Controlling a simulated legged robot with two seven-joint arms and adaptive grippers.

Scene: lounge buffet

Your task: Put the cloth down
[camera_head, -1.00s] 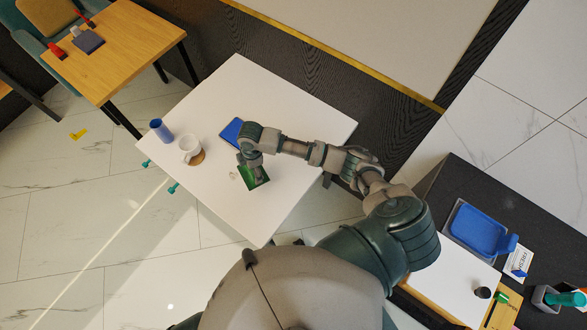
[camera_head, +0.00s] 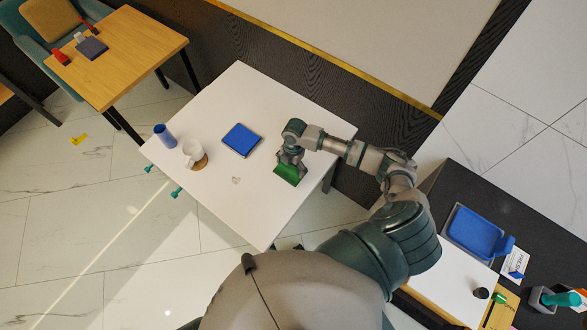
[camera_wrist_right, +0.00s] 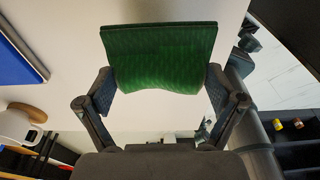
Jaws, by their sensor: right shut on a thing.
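The green cloth (camera_head: 288,174) is in my right gripper (camera_head: 291,159), over the right part of the white table (camera_head: 262,215). In the right wrist view the cloth (camera_wrist_right: 160,58) spans between the two fingers of the gripper (camera_wrist_right: 160,97), which are shut on it. Whether the cloth touches the tabletop I cannot tell. My left gripper is not in view.
A blue square item (camera_head: 241,140) lies on the table left of the cloth. A white mug (camera_head: 192,151) by a brown coaster (camera_head: 201,162) and a blue cup (camera_head: 164,135) stand at the left edge. A small pale mark (camera_head: 236,180) is mid-table; the front is clear.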

